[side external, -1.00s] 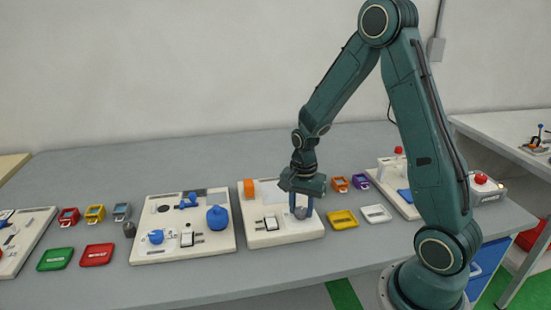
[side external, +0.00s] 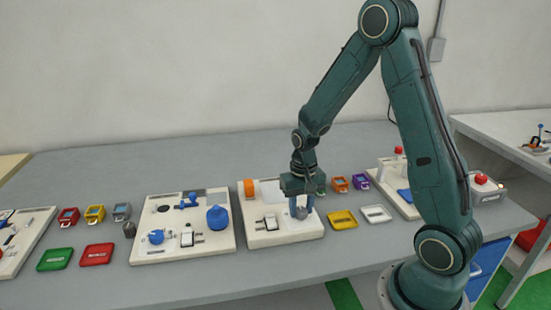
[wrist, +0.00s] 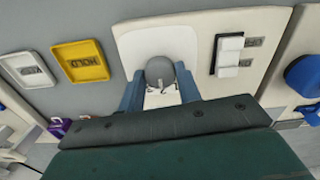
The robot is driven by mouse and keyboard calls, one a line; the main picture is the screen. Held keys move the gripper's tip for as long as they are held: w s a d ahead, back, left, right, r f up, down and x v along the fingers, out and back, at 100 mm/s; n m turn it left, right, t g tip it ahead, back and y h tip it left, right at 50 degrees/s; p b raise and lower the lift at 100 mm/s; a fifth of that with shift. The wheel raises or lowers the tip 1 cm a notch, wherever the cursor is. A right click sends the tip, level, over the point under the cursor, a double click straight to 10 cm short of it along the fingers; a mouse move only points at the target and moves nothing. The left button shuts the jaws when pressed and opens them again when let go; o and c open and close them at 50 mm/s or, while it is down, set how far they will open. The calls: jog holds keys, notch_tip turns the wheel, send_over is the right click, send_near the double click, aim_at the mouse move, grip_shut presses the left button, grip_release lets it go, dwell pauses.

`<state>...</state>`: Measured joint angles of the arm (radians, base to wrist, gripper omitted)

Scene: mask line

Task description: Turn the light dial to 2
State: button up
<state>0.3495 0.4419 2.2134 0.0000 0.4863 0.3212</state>
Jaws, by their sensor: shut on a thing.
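The light dial (wrist: 160,70) is a grey round knob on a white plate of the middle board (side external: 284,237). My gripper (side external: 301,210) points down over the right part of this board. In the wrist view, the blue fingers of my gripper (wrist: 160,92) stand on both sides of the dial and are shut on it. The dial's scale and numbers are mostly hidden, so I cannot read its setting.
A yellow tray (side external: 342,219) and a white tray (side external: 376,214) lie to the right. Another board with blue parts (side external: 217,218) stands to the left.

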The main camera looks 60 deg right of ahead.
aim_at(301, 212)
dwell(0.4)
jog(key=o, duration=1)
jog(key=shift+r, duration=0.1)
notch_tip(301, 212, up, 14)
jog(key=shift+f, duration=0.2)
jog(key=s+a+r+n+t, duration=0.2)
jog(key=s+a+r+n, duration=0.1)
jog(key=s+a, duration=0.3)
jog(key=s+a+r+n+t, duration=0.3)
jog(key=s+a+r, duration=0.3)
jog(key=s, duration=0.3)
jog(key=shift+s+n+t, duration=0.3)
jog(key=shift+n, duration=0.5)
